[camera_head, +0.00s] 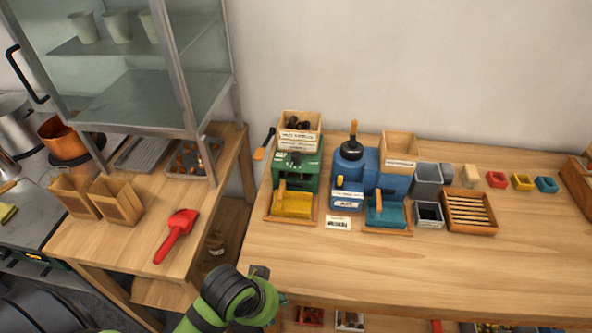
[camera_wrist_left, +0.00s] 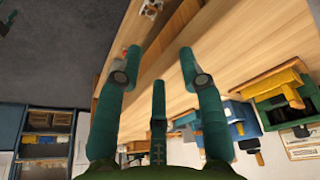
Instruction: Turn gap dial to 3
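A blue machine (camera_head: 352,165) with a black top knob and an orange-tipped handle stands on the wooden table. A green machine (camera_head: 296,178) stands to its left, with a yellow tray (camera_head: 291,204) in front. The green machine also shows in the left wrist view (camera_wrist_left: 275,92). I cannot make out a gap dial or its numbers on either machine. My left gripper (camera_head: 268,284) is at the table's front edge, well short of the machines. In the left wrist view its fingers (camera_wrist_left: 158,62) are spread and empty. My right gripper is not in view.
A red scoop (camera_head: 176,232) lies on the left bench below a glass cabinet (camera_head: 140,95). The table's front half (camera_head: 400,262) is clear.

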